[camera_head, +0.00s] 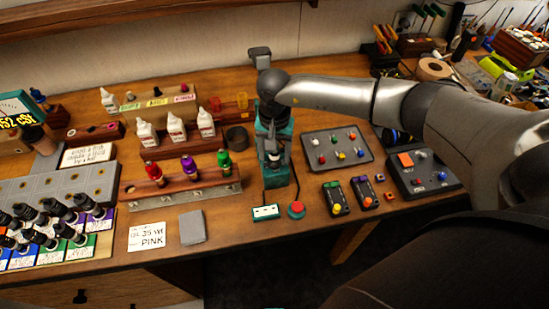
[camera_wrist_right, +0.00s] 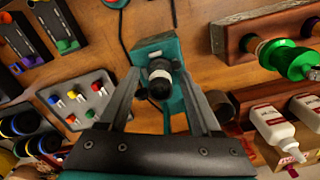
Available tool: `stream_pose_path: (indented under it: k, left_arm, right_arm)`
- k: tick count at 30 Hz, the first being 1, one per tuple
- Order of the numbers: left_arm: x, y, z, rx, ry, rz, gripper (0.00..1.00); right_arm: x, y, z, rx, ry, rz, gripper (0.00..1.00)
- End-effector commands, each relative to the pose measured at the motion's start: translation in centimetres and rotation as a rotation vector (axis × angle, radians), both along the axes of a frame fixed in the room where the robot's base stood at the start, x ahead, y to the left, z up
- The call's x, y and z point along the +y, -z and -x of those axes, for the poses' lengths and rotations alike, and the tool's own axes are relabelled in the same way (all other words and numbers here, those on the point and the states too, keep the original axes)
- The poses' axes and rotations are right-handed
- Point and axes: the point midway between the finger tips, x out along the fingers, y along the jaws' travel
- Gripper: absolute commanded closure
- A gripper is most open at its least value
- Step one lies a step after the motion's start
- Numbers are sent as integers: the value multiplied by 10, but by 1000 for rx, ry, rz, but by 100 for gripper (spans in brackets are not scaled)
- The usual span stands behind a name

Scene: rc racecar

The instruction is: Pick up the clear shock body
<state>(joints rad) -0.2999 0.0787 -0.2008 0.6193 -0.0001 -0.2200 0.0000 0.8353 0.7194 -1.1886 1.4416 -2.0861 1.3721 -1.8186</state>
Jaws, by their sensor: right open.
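The shock body (camera_wrist_right: 160,82), with a pale clear-looking band and black ends, is at the teal stand (camera_wrist_right: 150,50) in the right wrist view. My right gripper (camera_wrist_right: 160,74) is open, with one finger on each side of the shock body; I cannot tell whether either touches it. In the head view my right gripper (camera_head: 271,140) points down over the teal stand (camera_head: 277,178), and the shock body (camera_head: 273,157) shows only as a small dark and pale shape, partly hidden. My left gripper is not in view.
Red, purple and green shock bodies (camera_head: 188,165) stand in a wooden rack left of the stand, with white bottles (camera_head: 175,127) behind. A grey tray (camera_head: 338,150) with coloured pieces lies to the right. A red button (camera_head: 296,209) and small white-faced box (camera_head: 265,212) are in front.

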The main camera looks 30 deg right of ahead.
Motion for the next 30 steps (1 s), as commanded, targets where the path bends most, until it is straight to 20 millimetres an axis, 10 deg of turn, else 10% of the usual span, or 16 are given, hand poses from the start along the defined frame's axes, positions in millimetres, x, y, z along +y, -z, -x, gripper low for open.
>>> stream_pose_path:
  k: [4,21,30]
  left_arm:
    - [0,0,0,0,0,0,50]
    - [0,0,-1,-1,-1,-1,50]
    - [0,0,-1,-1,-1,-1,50]
  right_arm:
    - [0,0,0,0,0,0,37]
    - [0,-1,0,-1,0,1,100]
    - [0,-1,0,-1,0,1,100]
